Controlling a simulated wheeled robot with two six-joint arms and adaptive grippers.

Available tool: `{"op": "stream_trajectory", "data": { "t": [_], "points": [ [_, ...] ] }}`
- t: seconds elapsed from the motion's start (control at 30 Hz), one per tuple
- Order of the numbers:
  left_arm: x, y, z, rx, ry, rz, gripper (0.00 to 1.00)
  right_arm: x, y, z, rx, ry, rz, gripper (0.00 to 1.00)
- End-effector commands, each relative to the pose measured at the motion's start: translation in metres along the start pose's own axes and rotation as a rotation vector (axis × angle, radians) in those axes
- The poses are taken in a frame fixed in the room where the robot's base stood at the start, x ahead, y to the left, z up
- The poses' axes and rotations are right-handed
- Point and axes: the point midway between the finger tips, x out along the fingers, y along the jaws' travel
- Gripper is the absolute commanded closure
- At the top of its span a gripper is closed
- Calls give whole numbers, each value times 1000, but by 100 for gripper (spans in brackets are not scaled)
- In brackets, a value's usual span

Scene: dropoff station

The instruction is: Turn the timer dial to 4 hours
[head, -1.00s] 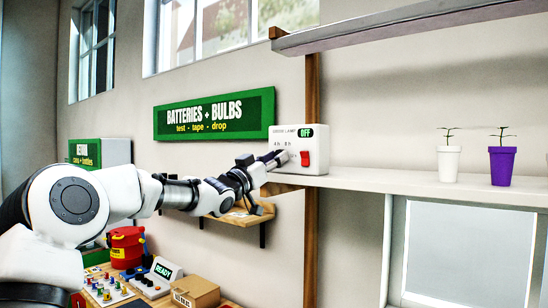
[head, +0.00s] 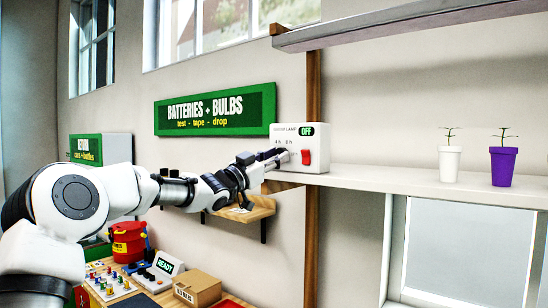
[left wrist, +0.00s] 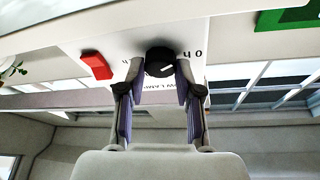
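The white timer box (head: 291,165) stands on the wall shelf, with a "GROW LAMP" label, an "OFF" display (head: 307,131) and a red rocker switch (head: 306,157). My left gripper (head: 281,157) is at its dial side and hides the dial in the head view. In the left wrist view the black dial (left wrist: 159,61) with a white pointer mark sits between the fingertips of my left gripper (left wrist: 158,78). The fingers are apart, one on each side, with a small gap visible on the left. Contact on the right is unclear. My right gripper is out of view.
The shelf (head: 380,182) carries a white pot (head: 449,164) and a purple pot (head: 502,167) to the right, clear of the arm. Below stand a red bucket (head: 128,242), a "READY" device (head: 167,265) and a cardboard box (head: 197,288). A wooden wall ledge (head: 255,212) lies under my wrist.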

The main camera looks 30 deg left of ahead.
Motion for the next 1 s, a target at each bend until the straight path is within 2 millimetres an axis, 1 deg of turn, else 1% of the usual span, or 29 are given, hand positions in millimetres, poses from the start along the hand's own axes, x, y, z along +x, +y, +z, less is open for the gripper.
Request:
{"op": "stream_trajectory", "data": {
  "t": [0.03, 0.07, 0.33, 0.4, 0.47, 0.7, 0.8, 0.9, 1.0],
  "points": [
    [0, 1, 2, -1, -3, 1, 48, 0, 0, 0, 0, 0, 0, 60],
    [0, 1, 2, -1, -3, 1, 41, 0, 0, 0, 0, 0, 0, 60],
    [0, 0, 0, -1, -1, 0, 41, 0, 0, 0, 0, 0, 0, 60],
    [-3, 0, 0, -2, 0, -1, 41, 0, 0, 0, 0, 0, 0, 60],
    [-10, -1, 0, -5, 0, -2, 41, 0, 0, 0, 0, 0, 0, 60],
    [-56, -1, 1, -8, 0, -1, 41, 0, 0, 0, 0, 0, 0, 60],
    [-69, 0, 2, -5, -1, 0, 41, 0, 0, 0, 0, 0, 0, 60],
    [-74, 0, 2, -2, -2, 1, 41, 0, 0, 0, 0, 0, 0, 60],
    [-74, 0, 3, -1, -3, 1, 41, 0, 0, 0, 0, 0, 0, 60]
  ]
}}
